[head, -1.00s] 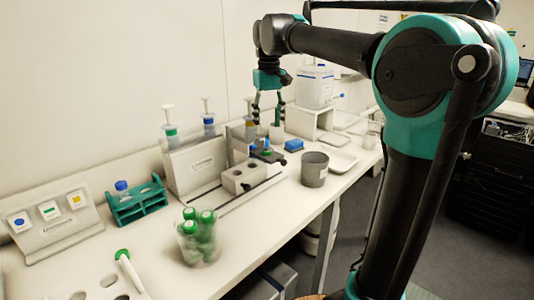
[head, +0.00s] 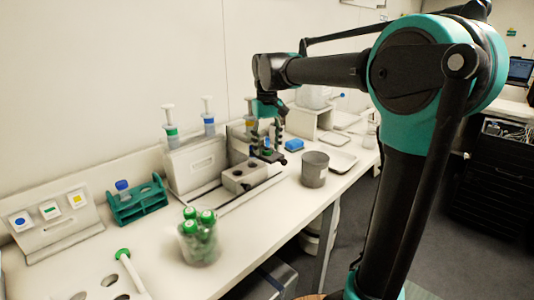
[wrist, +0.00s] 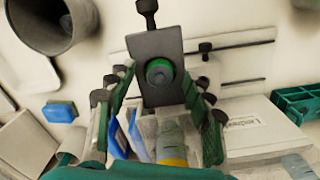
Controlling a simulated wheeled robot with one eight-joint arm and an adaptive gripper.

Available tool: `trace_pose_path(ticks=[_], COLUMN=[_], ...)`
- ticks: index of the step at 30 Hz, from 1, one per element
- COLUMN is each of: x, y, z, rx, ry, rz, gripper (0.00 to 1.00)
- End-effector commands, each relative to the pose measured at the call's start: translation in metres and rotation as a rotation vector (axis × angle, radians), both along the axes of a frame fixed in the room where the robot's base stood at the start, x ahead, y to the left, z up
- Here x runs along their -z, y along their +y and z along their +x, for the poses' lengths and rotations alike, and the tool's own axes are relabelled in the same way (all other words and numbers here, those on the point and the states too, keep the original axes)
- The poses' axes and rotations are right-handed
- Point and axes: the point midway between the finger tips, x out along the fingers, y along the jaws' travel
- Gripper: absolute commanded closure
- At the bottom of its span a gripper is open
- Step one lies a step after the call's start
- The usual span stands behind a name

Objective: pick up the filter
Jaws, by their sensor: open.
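A small round green piece with a dark centre, which looks to be the filter (wrist: 160,72), sits on a dark flat holder plate (wrist: 150,48) in the wrist view. In the head view it is mostly hidden by my fingers, with the plate (head: 270,158) showing below them. My gripper (head: 267,147) is open and points down at the plate, one finger on each side of the green piece. In the wrist view my open gripper (wrist: 158,80) has its fingertips either side of the filter, with gaps. Whether the tips are level with it, I cannot tell.
A grey cup (head: 314,169) and blue block (head: 294,145) stand close by on the bench. A grey block with holes (head: 245,177) is in front of the plate. A white rack with syringes (head: 196,165) is to the left. A beaker of green-capped tubes (head: 199,240) is nearer.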

Motion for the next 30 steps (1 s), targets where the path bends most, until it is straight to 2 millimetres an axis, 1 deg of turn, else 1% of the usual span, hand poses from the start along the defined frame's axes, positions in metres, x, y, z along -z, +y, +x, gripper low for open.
trace_pose_path(ticks=[1, 9, 19, 23, 26, 30], x=[0.000, 0.000, 0.000, -0.004, -0.011, -0.029], y=[0.000, 0.000, 0.000, 0.000, 0.000, 0.000], z=[0.000, 0.000, 0.000, 0.000, 0.000, 0.000], rx=[0.000, 0.000, 0.000, 0.000, 0.000, 0.000], ry=[0.000, 0.000, 0.000, 0.000, 0.000, 0.000], rz=[0.000, 0.000, 0.000, 0.000, 0.000, 0.000], gripper=[0.49, 0.82, 0.83, 0.83, 0.83, 0.83])
